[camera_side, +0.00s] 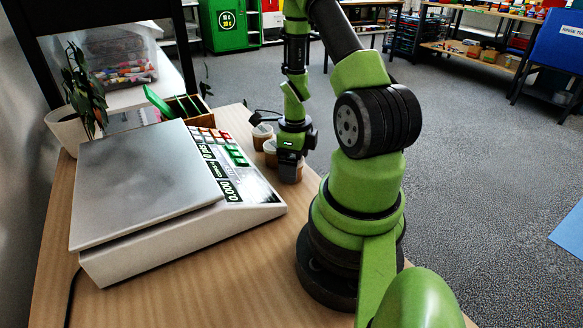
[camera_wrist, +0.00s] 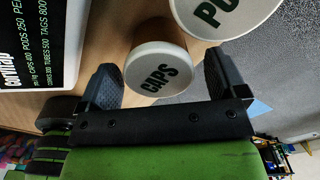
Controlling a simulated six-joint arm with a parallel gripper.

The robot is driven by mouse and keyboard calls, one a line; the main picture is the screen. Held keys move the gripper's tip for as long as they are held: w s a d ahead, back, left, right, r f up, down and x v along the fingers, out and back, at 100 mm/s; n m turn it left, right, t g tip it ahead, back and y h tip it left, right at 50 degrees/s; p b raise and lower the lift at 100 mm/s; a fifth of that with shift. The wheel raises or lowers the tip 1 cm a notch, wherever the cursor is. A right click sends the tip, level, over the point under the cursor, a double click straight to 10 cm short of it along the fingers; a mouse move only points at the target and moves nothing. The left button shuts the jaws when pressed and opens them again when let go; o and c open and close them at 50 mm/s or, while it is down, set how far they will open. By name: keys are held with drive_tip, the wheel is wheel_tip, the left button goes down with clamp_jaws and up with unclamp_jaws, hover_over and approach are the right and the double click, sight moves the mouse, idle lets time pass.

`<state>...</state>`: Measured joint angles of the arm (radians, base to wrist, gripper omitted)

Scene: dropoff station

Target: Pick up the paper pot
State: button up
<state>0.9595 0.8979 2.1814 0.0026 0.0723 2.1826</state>
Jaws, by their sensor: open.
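A gap shows at each side of the lid. A larger white lid (camera_wrist: 222,12), its lettering cut off at "PU", stands just beyond. I cannot tell which pot is the paper pot.
A white scale (camera_side: 150,185) fills the table's left part; its panel (camera_wrist: 35,45) is close to my left finger in the wrist view. Behind it are a potted plant (camera_side: 72,128) and a compartmented box (camera_side: 190,108). The table edge is right of the pots.

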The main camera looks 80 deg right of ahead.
drive_tip(key=c, duration=1.1)
drive_tip(key=shift+c, duration=0.2)
drive_tip(key=shift+r, duration=0.15)
